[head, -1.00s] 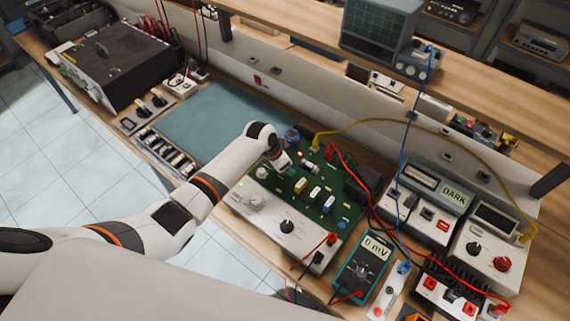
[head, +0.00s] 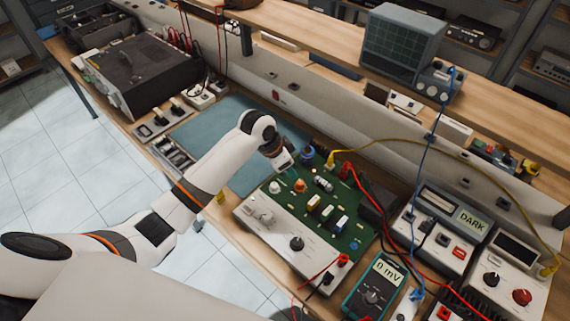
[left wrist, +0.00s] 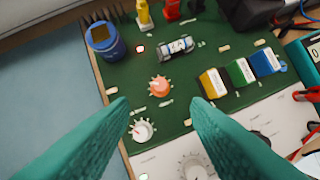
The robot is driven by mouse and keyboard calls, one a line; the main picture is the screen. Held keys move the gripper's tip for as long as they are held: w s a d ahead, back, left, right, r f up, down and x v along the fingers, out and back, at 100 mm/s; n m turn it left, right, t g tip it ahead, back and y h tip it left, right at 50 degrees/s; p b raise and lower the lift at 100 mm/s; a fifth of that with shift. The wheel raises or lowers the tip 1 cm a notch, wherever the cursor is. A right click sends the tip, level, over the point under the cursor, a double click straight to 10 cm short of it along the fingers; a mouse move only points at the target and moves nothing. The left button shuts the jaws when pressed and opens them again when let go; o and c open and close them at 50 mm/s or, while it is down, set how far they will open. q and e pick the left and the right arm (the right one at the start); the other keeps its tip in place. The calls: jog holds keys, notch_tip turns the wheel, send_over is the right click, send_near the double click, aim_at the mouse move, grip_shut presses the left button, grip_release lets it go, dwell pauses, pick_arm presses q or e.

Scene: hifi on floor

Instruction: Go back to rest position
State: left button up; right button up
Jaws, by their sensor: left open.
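My left gripper (head: 285,163) is open and empty above the left end of the green circuit board (head: 345,237). In the left wrist view its two teal fingers (left wrist: 160,108) stand apart. Between and just beyond them are an orange knob (left wrist: 159,86) and a white knob (left wrist: 142,130) on the board; no contact shows. A blue cylinder (left wrist: 105,40) is at the board's upper left corner. My right gripper is not in view.
A blue-grey mat (head: 215,130) lies clear left of the board. A multimeter reading 0 mV (head: 376,288) and a unit reading DARK (head: 470,219) stand to the right, with yellow, blue and red cables crossing. An oscilloscope (head: 400,45) sits on the shelf behind.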

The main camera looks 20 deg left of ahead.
pick_arm(q)
jog(key=shift+v, duration=0.8)
jog(key=s+d+f+n, duration=0.1)
jog(key=s+d+f, duration=0.1)
jog(key=s, duration=0.6)
jog(key=s+d+f+n, duration=0.1)
jog(key=s+d+f, duration=0.15)
jog(key=s, duration=0.45)
jog(key=s+a+r+n+y, duration=0.1)
jog(key=s+a+n, duration=0.1)
jog(key=s, duration=0.5)
jog(key=s+a+r+n+y, duration=0.2)
jog(key=s, duration=0.6)
notch_tip(320, 180, down, 29)
jog(key=g+b, duration=0.1)
jog(key=b, duration=0.3)
jog(key=s+a+f+g+b, duration=0.1)
jog(key=s+a+f+b, duration=0.2)
jog(key=s+f, duration=1.4)
notch_tip(320, 180, down, 4)
jog(key=shift+a+r, duration=0.15)
jog(key=shift+a, duration=0.05)
